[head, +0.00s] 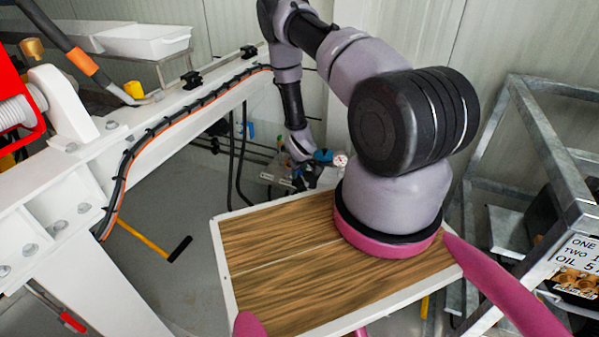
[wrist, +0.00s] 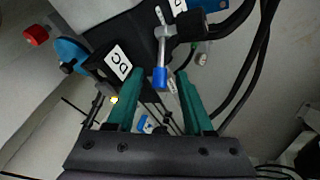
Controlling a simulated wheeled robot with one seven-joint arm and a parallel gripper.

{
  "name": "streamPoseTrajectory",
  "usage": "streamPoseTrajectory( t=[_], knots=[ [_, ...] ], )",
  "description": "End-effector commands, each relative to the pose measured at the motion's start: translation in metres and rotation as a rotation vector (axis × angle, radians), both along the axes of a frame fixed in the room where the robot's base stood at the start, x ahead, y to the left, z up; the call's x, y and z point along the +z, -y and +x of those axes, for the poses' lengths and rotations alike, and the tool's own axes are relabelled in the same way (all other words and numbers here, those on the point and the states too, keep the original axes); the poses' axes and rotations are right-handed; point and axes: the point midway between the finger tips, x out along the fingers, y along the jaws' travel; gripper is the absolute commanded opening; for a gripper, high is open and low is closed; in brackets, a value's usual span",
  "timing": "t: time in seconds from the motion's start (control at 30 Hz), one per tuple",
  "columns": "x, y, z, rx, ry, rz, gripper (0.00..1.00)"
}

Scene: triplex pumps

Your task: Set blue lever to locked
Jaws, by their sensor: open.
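The blue lever (wrist: 160,77) is a metal handle with a blue tip, mounted on a dark block in the wrist view. Its tip points down in the picture and lies between the teal fingers of my gripper (wrist: 158,74). My gripper is open. A gap shows on both sides of the tip, but I cannot tell its depth relative to the fingers. In the head view my arm reaches beyond the wooden board, and the lever cannot be made out there.
A DC label (wrist: 119,63), a blue disc (wrist: 68,52) and a red knob (wrist: 36,34) sit left of the lever. Black hoses (wrist: 255,60) run at the right. A white beam (head: 170,105) and a metal frame (head: 545,130) flank my arm.

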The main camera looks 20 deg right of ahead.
Motion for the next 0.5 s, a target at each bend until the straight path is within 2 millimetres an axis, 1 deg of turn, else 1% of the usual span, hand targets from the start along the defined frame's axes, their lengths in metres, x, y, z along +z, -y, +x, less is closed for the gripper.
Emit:
streamPoseTrajectory(
  t=[0.1, 0.13, 0.17, 0.2, 0.27, 0.5],
  knots=[
    [0.0002, 0.0, -0.0001, 0.0, 0.0, 0.0, 0.52],
    [0.0002, 0.0001, -0.0001, 0.0, 0.0, 0.0, 0.48],
    [0.0003, 0.0, -0.0001, 0.0, 0.0, 0.0, 0.37],
    [0.0003, 0.0, 0.0, 0.0, 0.0, 0.0, 0.21],
    [0.0003, 0.0, -0.0001, 0.0, 0.0, 0.0, 0.0],
    [0.0005, 0.0001, -0.0002, 0.0, 0.0, 0.0, 0.0]
  ],
)
